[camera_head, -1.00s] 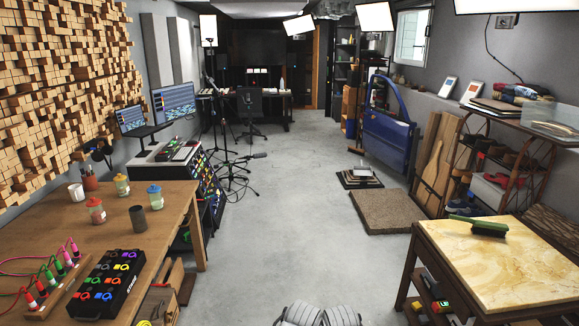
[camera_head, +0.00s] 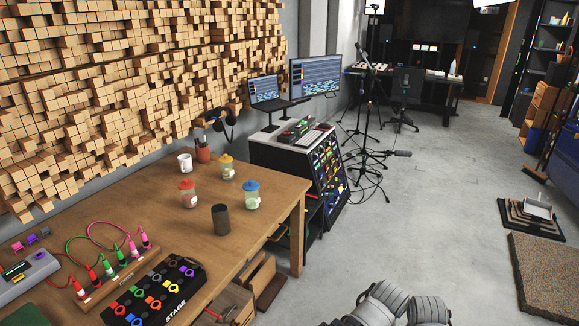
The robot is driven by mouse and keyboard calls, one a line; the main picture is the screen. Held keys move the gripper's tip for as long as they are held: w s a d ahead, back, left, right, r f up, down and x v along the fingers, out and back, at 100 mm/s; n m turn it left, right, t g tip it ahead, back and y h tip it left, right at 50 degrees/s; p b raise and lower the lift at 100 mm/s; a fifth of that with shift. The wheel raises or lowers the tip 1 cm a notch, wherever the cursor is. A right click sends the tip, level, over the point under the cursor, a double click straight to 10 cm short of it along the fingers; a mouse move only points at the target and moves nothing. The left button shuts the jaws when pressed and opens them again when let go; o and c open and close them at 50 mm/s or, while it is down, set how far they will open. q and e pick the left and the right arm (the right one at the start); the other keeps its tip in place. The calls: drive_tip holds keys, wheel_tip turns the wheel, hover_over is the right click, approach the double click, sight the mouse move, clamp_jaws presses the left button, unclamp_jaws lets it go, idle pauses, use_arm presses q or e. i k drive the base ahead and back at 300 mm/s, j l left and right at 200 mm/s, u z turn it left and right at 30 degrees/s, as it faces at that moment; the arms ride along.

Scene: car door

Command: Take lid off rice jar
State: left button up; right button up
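Three small glass jars with coloured lids stand upright on the wooden table at left. One has a red lid and reddish contents (camera_head: 188,197), one a yellow lid (camera_head: 226,169), and one a blue lid with pale contents (camera_head: 252,198). All three lids are on. I cannot tell for sure which jar holds rice. Neither of my grippers shows; only grey parts of my own body are at the bottom edge.
The wooden table (camera_head: 150,205) also holds a white mug (camera_head: 185,163), a brush cup (camera_head: 203,152), a dark cup (camera_head: 221,218), a black pedal board (camera_head: 155,292) and cables. Open drawers (camera_head: 257,277) stick out below its right side.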

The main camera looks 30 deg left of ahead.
sight(251, 186)
drive_tip(key=i+u, duration=0.15)
drive_tip(key=i, duration=0.4)
drive_tip(key=i+l+u, duration=0.2)
drive_tip(key=i, duration=0.35)
drive_tip(key=i+j+u, duration=0.1)
drive_tip(key=i+u, duration=0.15)
drive_tip(key=u, duration=0.2)
drive_tip(key=i+u, duration=0.25)
drive_tip(key=u, duration=0.2)
drive_tip(key=i+u, duration=0.3)
drive_tip(key=u, duration=0.15)
